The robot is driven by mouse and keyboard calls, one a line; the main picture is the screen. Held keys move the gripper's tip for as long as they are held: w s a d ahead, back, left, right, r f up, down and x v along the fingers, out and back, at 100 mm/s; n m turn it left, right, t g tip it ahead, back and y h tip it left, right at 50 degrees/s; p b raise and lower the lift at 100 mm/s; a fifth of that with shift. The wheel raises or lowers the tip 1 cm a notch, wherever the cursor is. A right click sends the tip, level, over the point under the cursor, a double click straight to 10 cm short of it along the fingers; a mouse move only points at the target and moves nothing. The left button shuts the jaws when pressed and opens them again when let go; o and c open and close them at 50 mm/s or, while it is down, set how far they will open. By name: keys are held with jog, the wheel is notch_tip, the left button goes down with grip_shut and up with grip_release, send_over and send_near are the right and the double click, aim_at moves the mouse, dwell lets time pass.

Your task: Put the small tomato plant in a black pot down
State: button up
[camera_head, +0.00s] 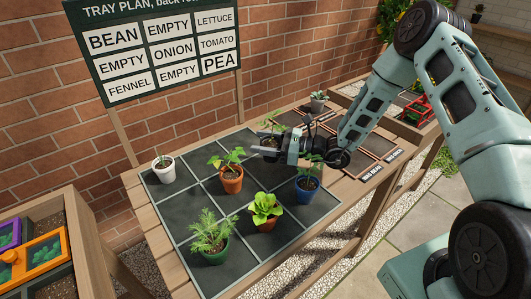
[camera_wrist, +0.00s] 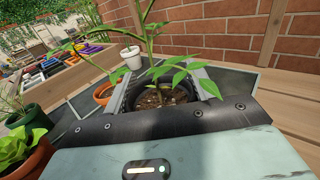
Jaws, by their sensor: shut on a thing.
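The small tomato plant (camera_head: 272,121) in a black pot (camera_head: 269,141) is at the back right of the dark gridded tray (camera_head: 203,195) in the head view. My gripper (camera_head: 263,151) is shut on this pot. In the wrist view the black pot (camera_wrist: 160,98) sits between the two fingers (camera_wrist: 157,90), with soil and green stems showing. The plant looks upright. The pot's base is hidden, so I cannot tell whether it touches the tray.
A white pot (camera_head: 165,174), a terracotta pot (camera_head: 231,182), a blue pot (camera_head: 307,191), a lettuce pot (camera_head: 265,224) and a green pot (camera_head: 215,256) stand on the tray. A plan sign (camera_head: 158,48) stands behind. A grey pot (camera_head: 318,106) stands further right.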

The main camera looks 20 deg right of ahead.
jog(key=shift+f, duration=1.85)
jog(key=shift+f, duration=0.2)
jog(key=o, duration=1)
jog(key=shift+o, duration=0.2)
jog(key=shift+r, duration=0.1)
jog(key=shift+r, duration=0.15)
jog(key=b+v, duration=0.1)
jog(key=v, duration=1.1)
jog(key=shift+b, duration=0.4)
